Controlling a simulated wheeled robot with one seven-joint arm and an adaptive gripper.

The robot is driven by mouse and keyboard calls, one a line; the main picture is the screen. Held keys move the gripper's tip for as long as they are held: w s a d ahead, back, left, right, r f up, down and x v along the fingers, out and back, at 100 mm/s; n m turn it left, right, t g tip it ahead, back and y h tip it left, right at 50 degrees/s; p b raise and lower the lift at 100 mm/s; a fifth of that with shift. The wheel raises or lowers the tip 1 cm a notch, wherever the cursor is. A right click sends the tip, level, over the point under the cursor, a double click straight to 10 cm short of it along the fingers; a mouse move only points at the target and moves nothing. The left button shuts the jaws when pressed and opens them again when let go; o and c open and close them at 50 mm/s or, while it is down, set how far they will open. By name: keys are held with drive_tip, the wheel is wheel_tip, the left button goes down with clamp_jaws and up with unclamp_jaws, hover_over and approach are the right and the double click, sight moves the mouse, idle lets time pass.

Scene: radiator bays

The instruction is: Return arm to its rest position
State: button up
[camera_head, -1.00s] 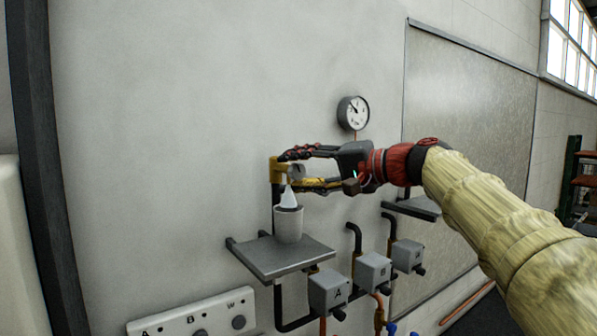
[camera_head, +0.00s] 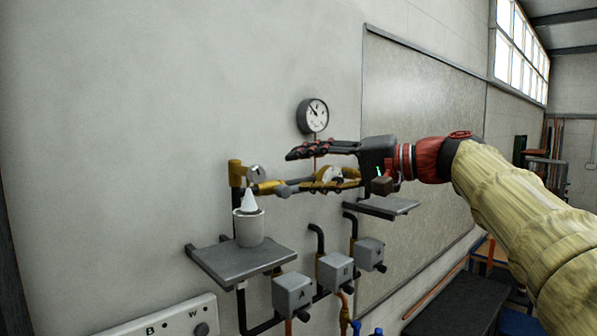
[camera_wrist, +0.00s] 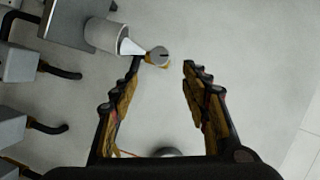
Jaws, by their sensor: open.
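My gripper (camera_head: 275,170) is open and empty, held out level in front of the wall. My arm reaches in from the right in the head view. To the left of the fingers is a brass valve (camera_head: 237,172) with a round grey knob (camera_head: 256,172). A white cup (camera_head: 249,227) stands upright on a grey shelf (camera_head: 240,262) below the valve, with a pale cone shape showing above its rim. In the wrist view, the open fingers (camera_wrist: 160,80) have bare wall between them, and the cup (camera_wrist: 103,35) and knob (camera_wrist: 157,56) lie beyond the left finger.
A pressure gauge (camera_head: 313,115) is on the wall above my gripper. A second shelf (camera_head: 382,207) is behind my gripper. The upper wall is bare.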

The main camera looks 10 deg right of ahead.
drive_tip(key=s+d+f+m+g+h+b, duration=0.1)
drive_tip(key=d+f+h, duration=0.25)
drive_tip(key=f, duration=0.95)
drive_tip(key=s+d+f+m+g+h+b, duration=0.1)
drive_tip(key=d+f+h, duration=0.25)
drive_tip(key=f, duration=0.85)
drive_tip(key=s+f+n+g+h+b, duration=0.1)
drive_tip(key=s+f+b, duration=0.6)
drive_tip(key=s+f, duration=0.7)
drive_tip(key=s+d+f+n+h+b, duration=0.1)
drive_tip(key=s+f+n+h+b, duration=0.3)
drive_tip(key=s+f, duration=1)
wheel_tip(320, 180, down, 7)
drive_tip(key=h+b, duration=0.1)
drive_tip(key=b, duration=0.2)
drive_tip(key=shift+s+d+f+g, duration=0.2)
drive_tip(key=shift+d+g, duration=0.1)
drive_tip(key=shift+g, duration=0.1)
